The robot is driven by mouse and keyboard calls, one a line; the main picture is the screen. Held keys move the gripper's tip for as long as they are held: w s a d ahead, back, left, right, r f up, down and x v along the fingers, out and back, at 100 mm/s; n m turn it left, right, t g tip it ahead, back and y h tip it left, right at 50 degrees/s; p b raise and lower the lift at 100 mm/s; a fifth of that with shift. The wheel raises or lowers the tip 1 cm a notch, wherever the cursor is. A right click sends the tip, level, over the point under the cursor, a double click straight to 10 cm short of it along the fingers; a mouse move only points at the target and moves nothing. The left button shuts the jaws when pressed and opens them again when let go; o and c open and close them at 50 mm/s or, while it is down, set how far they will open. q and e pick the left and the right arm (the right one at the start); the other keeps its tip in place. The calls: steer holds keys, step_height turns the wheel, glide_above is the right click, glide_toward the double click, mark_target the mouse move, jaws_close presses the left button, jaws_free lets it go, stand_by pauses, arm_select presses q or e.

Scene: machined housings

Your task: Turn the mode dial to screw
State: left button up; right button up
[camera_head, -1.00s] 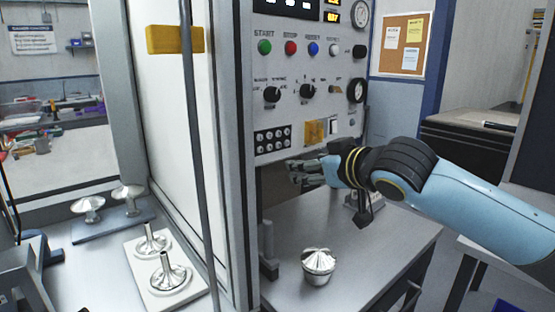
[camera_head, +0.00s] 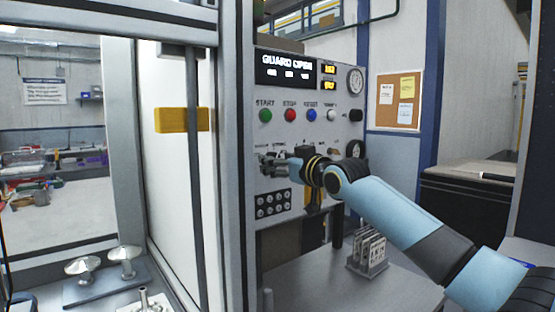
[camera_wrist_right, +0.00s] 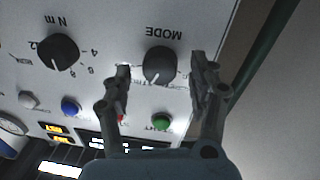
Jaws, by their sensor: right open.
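The black round mode dial (camera_wrist_right: 160,65) shows in the right wrist view, below its upside-down MODE label on the light panel. My right gripper (camera_wrist_right: 161,70) is open, with one finger on each side of the dial. A gap shows between the dial and each finger; I cannot tell how deep the fingertips reach. In the head view my right gripper (camera_head: 272,164) is at the left part of the control panel (camera_head: 310,195) and hides the dial. The dial's setting is not readable. My left gripper is not in view.
A second black knob (camera_wrist_right: 57,52), labelled N m, sits beside the mode dial. The START (camera_head: 265,115), STOP (camera_head: 290,115) and RESET (camera_head: 311,114) buttons are above the gripper. The display (camera_head: 287,68) reads GUARD OPEN. A card rack (camera_head: 368,255) stands on the table below.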

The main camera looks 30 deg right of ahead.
steer(key=shift+w, duration=0.3)
steer(key=c, duration=1.2)
steer(key=shift+o, duration=0.2)
steer(key=n+b, duration=0.7)
steer(key=n, duration=0.1)
steer(key=shift+f+n+t, duration=0.15)
steer(key=shift+n+t, duration=0.15)
steer(key=shift+n, duration=0.1)
